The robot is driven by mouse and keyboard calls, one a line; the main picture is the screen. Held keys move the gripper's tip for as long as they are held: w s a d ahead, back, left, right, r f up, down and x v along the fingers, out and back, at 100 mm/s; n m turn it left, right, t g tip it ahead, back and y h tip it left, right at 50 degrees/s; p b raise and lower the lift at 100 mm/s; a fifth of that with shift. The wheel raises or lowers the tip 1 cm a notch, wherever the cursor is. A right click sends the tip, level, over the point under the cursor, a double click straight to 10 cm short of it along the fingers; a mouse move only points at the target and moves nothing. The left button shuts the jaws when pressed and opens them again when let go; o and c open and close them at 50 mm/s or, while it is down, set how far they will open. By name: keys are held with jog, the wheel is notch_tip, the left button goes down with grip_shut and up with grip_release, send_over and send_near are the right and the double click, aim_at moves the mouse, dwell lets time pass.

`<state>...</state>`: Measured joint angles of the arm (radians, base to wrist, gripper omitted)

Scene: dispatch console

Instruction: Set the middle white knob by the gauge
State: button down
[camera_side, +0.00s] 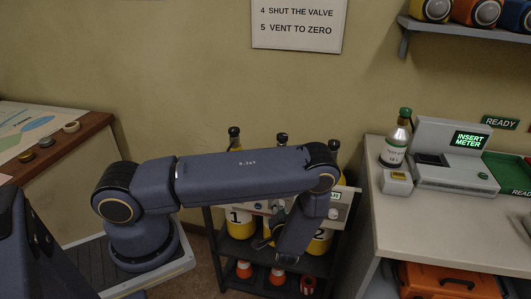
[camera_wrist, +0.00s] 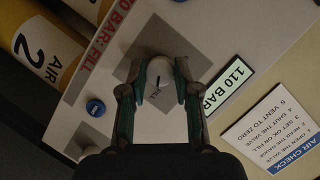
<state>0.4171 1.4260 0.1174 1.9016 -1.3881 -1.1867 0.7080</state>
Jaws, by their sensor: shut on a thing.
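The white knob (camera_wrist: 157,72) with a dark pointer line sits on a grey square of the panel in the wrist view. A small label, which looks like FILL, is beside it. My gripper (camera_wrist: 159,68) is shut on this knob, one finger on each side. The gauge display (camera_wrist: 228,88) reads 110 BAR in dark letters on a pale green field, right of the knob. In the side view my forearm hides much of the panel (camera_side: 341,208), and the gripper's grasp cannot be made out there.
A blue knob (camera_wrist: 95,107) is left of my gripper. Red lettering ending in BAR: FILL runs along the panel edge. A yellow AIR 2 cylinder (camera_wrist: 45,50) lies beyond it. An AIR CHECK card (camera_wrist: 272,137) is at lower right. A counter (camera_side: 440,215) with a bottle (camera_side: 396,143) stands right.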

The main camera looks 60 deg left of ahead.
jog(key=c, duration=0.8)
grip_release()
jog(key=shift+c, duration=0.2)
jog(key=v, duration=1.2)
